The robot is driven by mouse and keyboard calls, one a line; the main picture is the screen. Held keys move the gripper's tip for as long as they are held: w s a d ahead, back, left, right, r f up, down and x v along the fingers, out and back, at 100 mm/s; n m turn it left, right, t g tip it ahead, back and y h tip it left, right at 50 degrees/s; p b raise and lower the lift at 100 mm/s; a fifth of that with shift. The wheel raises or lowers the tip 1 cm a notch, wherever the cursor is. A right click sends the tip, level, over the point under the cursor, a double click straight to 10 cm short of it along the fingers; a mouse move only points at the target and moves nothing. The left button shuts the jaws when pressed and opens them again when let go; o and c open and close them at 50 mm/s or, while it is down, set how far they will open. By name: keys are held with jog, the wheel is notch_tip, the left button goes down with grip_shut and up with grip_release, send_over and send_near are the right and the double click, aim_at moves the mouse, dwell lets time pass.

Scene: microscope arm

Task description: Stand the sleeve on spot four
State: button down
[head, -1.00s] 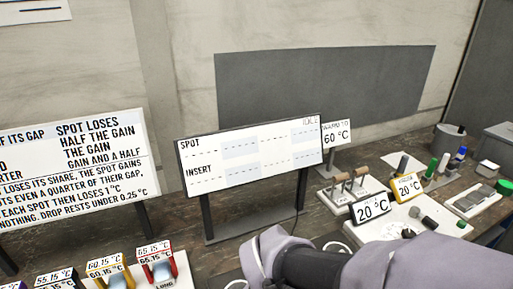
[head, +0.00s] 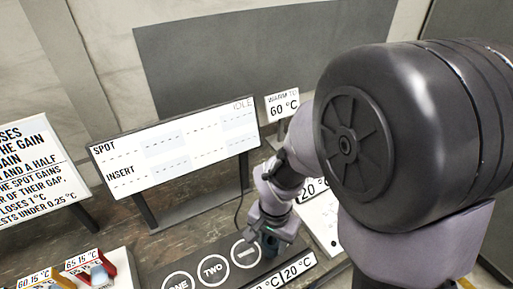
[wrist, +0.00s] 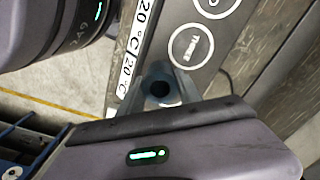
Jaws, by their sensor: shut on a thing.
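My gripper (head: 270,236) is shut on the sleeve (head: 270,245), a small dark teal piece, low over the right end of the dark spot panel (head: 212,254). In the wrist view the fingers (wrist: 160,95) close around a dark round opening (wrist: 160,88), seen from above. Circles ONE (head: 178,282) and TWO (head: 212,268) are clear; the third circle (head: 245,253) is beside the gripper, and reads THREE in the wrist view (wrist: 191,46). Spot four is hidden by the gripper. I cannot tell whether the sleeve touches the panel.
Two 20 °C plates (head: 298,268) edge the panel. An IDLE board (head: 175,155) with blank rows stands behind it, and a 60 °C sign (head: 283,103) stands further right. Coloured holders (head: 90,268) are at the lower left. My arm covers much of the right.

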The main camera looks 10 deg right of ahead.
jog(key=w+d, duration=0.2)
jog(key=w, duration=0.3)
jog(key=shift+d+f, duration=0.3)
jog(key=shift+d, duration=0.1)
jog(key=f, duration=0.1)
jog(key=f+b, duration=0.1)
jog(key=f, duration=0.1)
jog(key=shift+w+d+f+b, duration=0.2)
jog(key=shift+w+f+b, duration=0.05)
jog(key=shift+f+b, duration=0.15)
jog(key=shift+r, duration=0.1)
jog(key=shift+f, duration=0.2)
jog(key=c, duration=0.8)
grip_release()
jog(key=shift+r, duration=0.1)
